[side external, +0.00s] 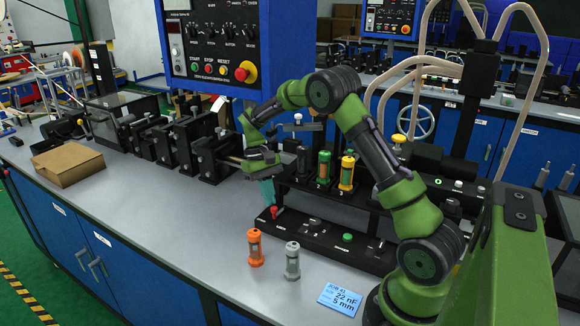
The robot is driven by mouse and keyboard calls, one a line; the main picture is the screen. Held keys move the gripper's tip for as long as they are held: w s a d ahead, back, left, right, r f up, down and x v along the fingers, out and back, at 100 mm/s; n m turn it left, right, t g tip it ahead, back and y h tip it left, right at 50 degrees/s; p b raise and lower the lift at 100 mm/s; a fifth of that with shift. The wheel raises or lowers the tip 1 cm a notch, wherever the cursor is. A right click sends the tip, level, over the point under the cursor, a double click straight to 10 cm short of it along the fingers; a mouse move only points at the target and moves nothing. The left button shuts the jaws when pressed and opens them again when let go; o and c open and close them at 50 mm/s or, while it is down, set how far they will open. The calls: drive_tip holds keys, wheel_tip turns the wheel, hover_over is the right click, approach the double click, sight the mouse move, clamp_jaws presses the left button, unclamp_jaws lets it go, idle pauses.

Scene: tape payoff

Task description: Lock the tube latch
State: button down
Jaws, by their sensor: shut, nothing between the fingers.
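My gripper (267,197) hangs downward left of the tube rack, its shut fingers low above the left end of a black base plate (310,236). Nothing shows between them. A small red lever (274,212) stands on that plate just below the fingertips; whether they touch it I cannot tell. Which part is the tube latch is not clear at this size. A green-capped tube (323,168) and a yellow-capped tube (346,172) stand upright in the rack behind. An orange tube (255,248) and a grey tube (292,261) stand upright on the bench in front.
A blue card (341,296) reading 22 nF, 5 mm lies near the front edge. A row of black machine blocks (185,140) runs left of my gripper. A cardboard box (74,164) sits further left. A blue control panel (215,45) hangs above. The bench's front left is clear.

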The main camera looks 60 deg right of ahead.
drive_tip(key=n, duration=0.1)
drive_tip(key=s+n+h, duration=0.1)
drive_tip(key=n, duration=0.1)
drive_tip(key=shift+s+a+n, duration=0.2)
drive_tip(key=shift+a+n, duration=0.1)
drive_tip(key=shift+a, duration=0.1)
drive_tip(key=shift+s+a+n+h, duration=0.1)
drive_tip(key=shift+s+n+h, duration=0.2)
drive_tip(key=shift+n, duration=0.5)
drive_tip(key=shift+s+n+h, duration=0.3)
drive_tip(key=shift+n, duration=0.5)
drive_tip(key=v, duration=1)
drive_tip(key=shift+w, duration=0.15)
